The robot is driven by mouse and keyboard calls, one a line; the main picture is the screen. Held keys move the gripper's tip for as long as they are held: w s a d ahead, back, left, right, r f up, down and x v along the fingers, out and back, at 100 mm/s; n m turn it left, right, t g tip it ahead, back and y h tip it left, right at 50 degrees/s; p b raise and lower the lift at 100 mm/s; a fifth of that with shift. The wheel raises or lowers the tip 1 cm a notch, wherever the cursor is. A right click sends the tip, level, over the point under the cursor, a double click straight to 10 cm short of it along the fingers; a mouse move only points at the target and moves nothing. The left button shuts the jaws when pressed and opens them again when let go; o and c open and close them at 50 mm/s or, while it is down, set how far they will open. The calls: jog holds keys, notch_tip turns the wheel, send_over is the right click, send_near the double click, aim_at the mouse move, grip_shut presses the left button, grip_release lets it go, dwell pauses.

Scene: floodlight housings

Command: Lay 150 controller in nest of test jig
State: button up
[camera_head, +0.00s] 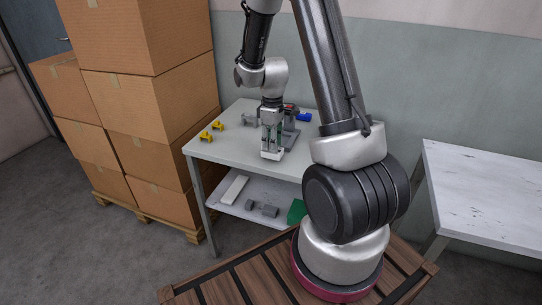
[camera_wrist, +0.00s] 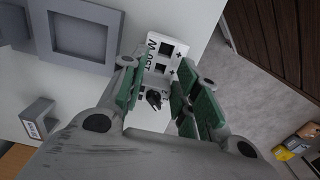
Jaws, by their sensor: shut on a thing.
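My gripper (camera_head: 271,150) is above the table in the head view and points down. In the wrist view its green-padded fingers (camera_wrist: 155,95) are shut on the white 150 controller (camera_wrist: 152,42). The controller has dark square openings and a printed "150 W" label. Its pale end (camera_head: 271,156) shows below the fingers in the head view. A grey part with a square recess (camera_wrist: 112,38), perhaps the test jig, lies left of the controller in the wrist view. In the head view a grey part (camera_head: 289,137) stands behind my gripper, partly hidden.
The table (camera_head: 228,148) holds yellow brackets (camera_head: 206,136), small grey parts (camera_head: 249,119) and a blue item (camera_head: 304,117). Its lower shelf (camera_head: 262,189) carries a white bar, grey blocks and a green box. Stacked cartons (camera_head: 150,110) stand left; an empty white table (camera_head: 485,185) stands right.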

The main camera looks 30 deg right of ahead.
notch_tip(320, 180, up, 8)
jog(key=shift+r, duration=0.2)
dwell(1.1)
dwell(0.4)
